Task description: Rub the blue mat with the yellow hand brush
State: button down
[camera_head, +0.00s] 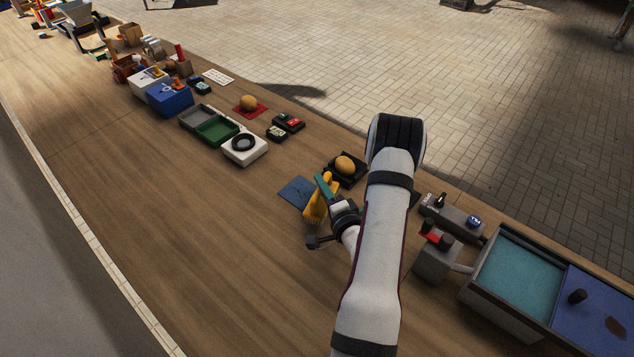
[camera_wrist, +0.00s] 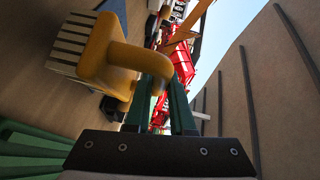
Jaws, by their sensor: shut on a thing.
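The yellow hand brush (camera_head: 315,208) is in my gripper (camera_head: 324,186), whose green fingers are shut on it. In the wrist view the brush (camera_wrist: 98,48) shows its yellow body and pale bristles at upper left, with the curved handle between the green fingers of my gripper (camera_wrist: 162,75). The blue mat (camera_head: 295,191) lies flat on the wooden table, just left of the brush in the head view. The brush and gripper cover its right part. I cannot tell whether the bristles touch the mat.
A potato (camera_head: 345,165) sits in a black tray (camera_head: 358,179) close behind my gripper. A white box with a dark ring (camera_head: 245,148) and a green tray (camera_head: 218,130) stand farther left. A grey device (camera_head: 435,262) and a teal bin (camera_head: 520,268) are right. The table's front is clear.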

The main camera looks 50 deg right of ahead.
jog(key=shift+r, duration=3.4)
jog(key=shift+w, duration=0.1)
jog(key=w+a+r+n+t+y, duration=0.1)
jog(key=w+a+r+n+y, duration=0.15)
jog(key=w+a+r, duration=1.1)
jog(key=w+a+r+n+y, duration=0.1)
jog(key=a+r+y, duration=0.1)
jog(key=a+r, duration=0.6)
jog(key=a+r+n+t+y, duration=0.1)
jog(key=a+r+n+y, duration=0.1)
jog(key=a+r, duration=0.5)
jog(key=a+y, duration=0.1)
jog(key=a, duration=0.4)
jog(key=shift+w+a+r, duration=0.35)
jog(key=shift+a+r, duration=0.05)
jog(key=shift+d+f, duration=0.1)
